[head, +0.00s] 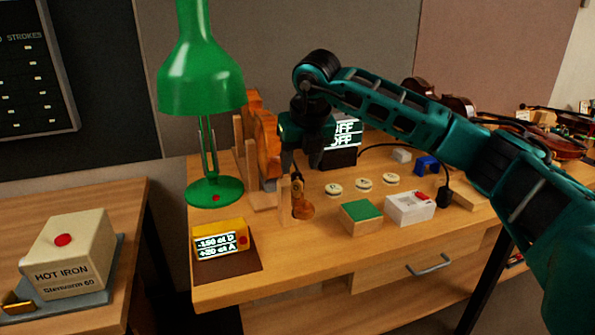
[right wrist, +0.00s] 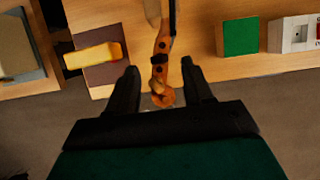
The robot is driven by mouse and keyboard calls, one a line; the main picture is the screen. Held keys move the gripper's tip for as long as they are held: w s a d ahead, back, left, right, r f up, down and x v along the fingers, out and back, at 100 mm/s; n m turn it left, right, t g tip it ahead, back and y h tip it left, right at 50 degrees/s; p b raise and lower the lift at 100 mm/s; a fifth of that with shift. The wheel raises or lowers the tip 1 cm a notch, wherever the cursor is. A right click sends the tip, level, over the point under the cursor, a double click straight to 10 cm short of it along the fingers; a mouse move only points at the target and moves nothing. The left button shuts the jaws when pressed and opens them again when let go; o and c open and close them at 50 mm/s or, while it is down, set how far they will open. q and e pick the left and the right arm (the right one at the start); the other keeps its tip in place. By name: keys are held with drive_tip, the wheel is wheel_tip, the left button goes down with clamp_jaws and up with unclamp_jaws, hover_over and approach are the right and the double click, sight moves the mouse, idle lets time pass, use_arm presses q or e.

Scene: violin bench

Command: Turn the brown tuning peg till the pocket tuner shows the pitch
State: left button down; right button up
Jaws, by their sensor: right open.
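The violin (head: 262,140) is held in a wooden stand on the bench, its neck and scroll (head: 302,208) toward the front edge. In the right wrist view, the scroll (right wrist: 162,97) lies between my fingers, with dark pegs (right wrist: 158,58) beyond the fingertips; I cannot tell which is the brown tuning peg. The yellow pocket tuner (head: 221,241) has two lit lines that seem to read "-150 of D" and "+20 at A". My right gripper (head: 297,172) is open above the neck end; it also shows in the right wrist view (right wrist: 160,72). My left gripper is out of view.
A green lamp (head: 201,80) stands left of the violin. A dark box (head: 340,155) reading "OFF" is behind. A green-topped block (head: 361,216), a white box with red (head: 408,210) and several round discs (head: 363,181) lie to the right. A hot iron box (head: 68,250) is on the left table.

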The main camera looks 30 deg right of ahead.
sight(297, 172)
drive_tip(key=shift+x, duration=1.95)
drive_tip(key=shift+c, duration=0.4)
clamp_jaws()
